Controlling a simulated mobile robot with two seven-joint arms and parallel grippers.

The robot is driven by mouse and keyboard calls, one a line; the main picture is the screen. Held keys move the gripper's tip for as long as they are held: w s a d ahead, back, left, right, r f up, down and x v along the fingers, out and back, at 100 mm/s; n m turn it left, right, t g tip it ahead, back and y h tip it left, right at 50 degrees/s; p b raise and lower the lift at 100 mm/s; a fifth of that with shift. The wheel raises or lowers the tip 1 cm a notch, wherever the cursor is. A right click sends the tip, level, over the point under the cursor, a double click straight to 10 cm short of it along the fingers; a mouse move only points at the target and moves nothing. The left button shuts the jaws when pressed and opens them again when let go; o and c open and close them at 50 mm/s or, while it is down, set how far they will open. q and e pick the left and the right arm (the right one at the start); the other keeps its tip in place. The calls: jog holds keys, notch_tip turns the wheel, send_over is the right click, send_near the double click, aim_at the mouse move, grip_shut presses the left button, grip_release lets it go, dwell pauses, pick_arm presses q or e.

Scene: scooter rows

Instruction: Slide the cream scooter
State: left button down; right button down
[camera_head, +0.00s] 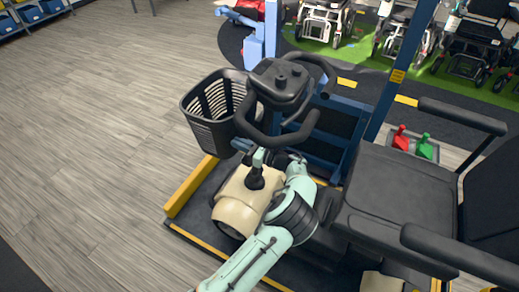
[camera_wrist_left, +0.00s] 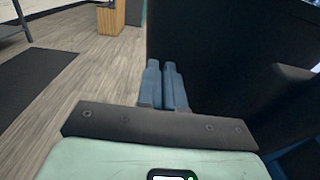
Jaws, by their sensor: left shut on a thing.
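The cream scooter (camera_head: 240,207) has a cream front body, a black tiller with looped handlebars (camera_head: 283,88), a black front basket (camera_head: 214,108) and a black seat (camera_head: 398,196). It stands on a dark platform with yellow edges. My left arm reaches in from the bottom over the front body. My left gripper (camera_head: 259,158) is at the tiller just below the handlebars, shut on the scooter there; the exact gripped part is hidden. In the left wrist view the two blue-grey fingers (camera_wrist_left: 163,86) are close together beside a large dark surface. My right gripper is not in view.
A blue frame post (camera_head: 402,62) stands behind the scooter. Red and green handles (camera_head: 413,142) sit in a tray beyond the seat. Several wheelchairs (camera_head: 322,20) stand on a green mat at the back. The wood floor at left is clear.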

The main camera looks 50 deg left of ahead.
aim_at(208, 131)
pick_arm(q)
jog(key=x, duration=1.2)
jog(key=shift+s+a, duration=0.3)
jog(key=shift+s, duration=0.1)
jog(key=shift+s+a+r, duration=0.1)
jog(key=shift+a+r, duration=0.05)
jog(key=shift+a, duration=0.15)
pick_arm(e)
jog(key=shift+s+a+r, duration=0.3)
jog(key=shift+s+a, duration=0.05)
